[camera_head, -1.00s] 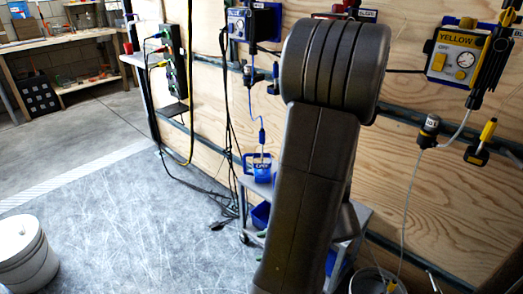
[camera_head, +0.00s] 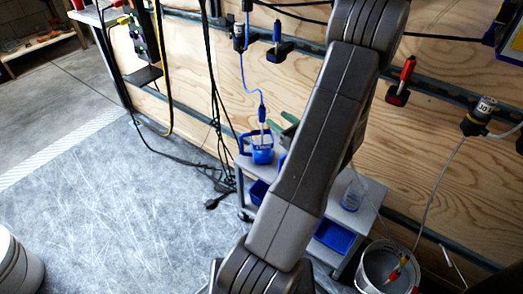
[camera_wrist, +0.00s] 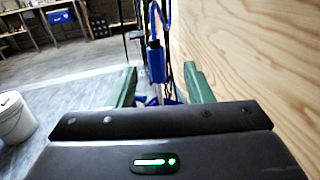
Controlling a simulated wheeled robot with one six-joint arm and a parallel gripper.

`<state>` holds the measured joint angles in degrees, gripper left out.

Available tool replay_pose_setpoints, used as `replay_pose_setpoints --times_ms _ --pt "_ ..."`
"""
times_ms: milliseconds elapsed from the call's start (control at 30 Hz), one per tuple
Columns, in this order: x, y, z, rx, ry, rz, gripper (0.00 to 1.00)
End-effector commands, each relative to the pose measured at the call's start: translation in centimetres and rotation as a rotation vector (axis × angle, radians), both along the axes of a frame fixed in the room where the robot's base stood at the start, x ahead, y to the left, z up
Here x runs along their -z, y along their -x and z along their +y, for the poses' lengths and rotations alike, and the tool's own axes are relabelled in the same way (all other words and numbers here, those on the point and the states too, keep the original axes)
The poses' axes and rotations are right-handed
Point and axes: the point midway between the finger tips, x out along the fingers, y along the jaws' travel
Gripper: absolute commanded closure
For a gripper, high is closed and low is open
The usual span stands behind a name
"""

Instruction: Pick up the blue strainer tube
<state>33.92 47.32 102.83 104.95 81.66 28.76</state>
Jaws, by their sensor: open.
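The blue strainer tube (camera_head: 262,113) hangs upright on a thin blue hose, with a thin pale rod below it reaching into a blue jug (camera_head: 262,155). My gripper (camera_head: 284,130) is open beside the tube, to its right in the head view, partly hidden by my arm. In the wrist view, my two green fingers (camera_wrist: 162,80) stand apart. Nothing is held.
The jug stands on a grey cart (camera_head: 368,215) with blue bins (camera_head: 335,236) below and a clear container (camera_head: 352,193) on top. A plywood wall (camera_head: 430,150) is close behind. Black cables (camera_head: 215,110) hang to the left. A white bucket (camera_head: 375,264) stands right; open floor lies left.

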Motion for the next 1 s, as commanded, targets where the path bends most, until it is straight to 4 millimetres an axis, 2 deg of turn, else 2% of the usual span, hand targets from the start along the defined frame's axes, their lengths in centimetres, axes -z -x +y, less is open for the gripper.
replay_pose_setpoints --times_ms 100,367,633,767,1000 --pt "0.1 -1.5 1.3 -0.003 0.001 0.000 0.54" --pt "0.1 -2.8 2.5 -0.001 0.001 0.000 0.54" --pt "0.3 -5.4 5.3 -0.003 0.002 0.000 0.54" --pt "0.2 -6.1 5.8 -0.002 0.001 0.000 0.54" --pt "0.2 -6.2 5.8 -0.001 0.001 0.001 0.56"
